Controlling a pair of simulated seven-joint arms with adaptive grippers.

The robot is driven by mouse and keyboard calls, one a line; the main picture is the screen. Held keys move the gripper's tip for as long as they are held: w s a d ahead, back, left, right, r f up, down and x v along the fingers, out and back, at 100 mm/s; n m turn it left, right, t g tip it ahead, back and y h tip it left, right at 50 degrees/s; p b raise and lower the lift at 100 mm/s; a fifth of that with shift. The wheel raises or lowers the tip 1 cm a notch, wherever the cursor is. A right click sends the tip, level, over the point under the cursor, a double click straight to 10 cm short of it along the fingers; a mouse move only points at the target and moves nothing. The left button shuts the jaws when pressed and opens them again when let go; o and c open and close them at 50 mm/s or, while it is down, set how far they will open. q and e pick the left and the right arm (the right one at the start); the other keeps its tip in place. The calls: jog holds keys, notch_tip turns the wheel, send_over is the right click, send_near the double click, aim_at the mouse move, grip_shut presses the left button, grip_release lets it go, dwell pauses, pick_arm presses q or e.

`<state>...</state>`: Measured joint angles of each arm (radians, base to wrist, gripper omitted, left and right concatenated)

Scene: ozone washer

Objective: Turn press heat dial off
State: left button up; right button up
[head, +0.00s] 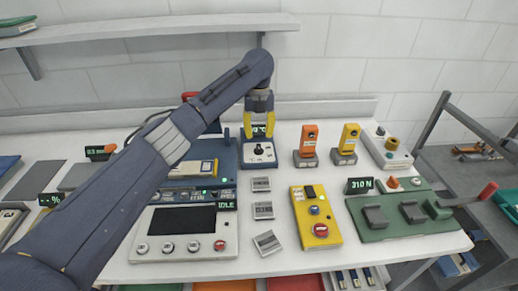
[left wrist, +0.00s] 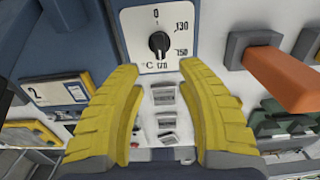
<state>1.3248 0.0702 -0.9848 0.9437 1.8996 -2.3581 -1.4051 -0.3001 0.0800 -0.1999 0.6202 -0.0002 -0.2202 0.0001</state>
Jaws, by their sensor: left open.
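The press heat dial is a black knob (left wrist: 159,42) on a white face marked 0 at the top, 130 and 150 on the right and 170 at the bottom. Which mark its pointer meets is too small to read surely. In the head view the dial (head: 258,150) sits on a small blue-and-white unit at the back middle of the table. My left gripper (head: 260,110) is above and behind it. In the left wrist view the yellow fingers (left wrist: 160,67) are spread, empty, and apart from the knob. My right gripper is not in view.
An orange-topped device (head: 308,142) and a yellow-topped one (head: 348,140) stand just right of the dial unit. A blue press (head: 215,170) is close on its left. A yellow control box (head: 316,216) and small grey plates (head: 263,210) lie in front.

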aim_at(259, 148)
pick_arm(q)
jog(key=shift+f, duration=3.8)
grip_shut()
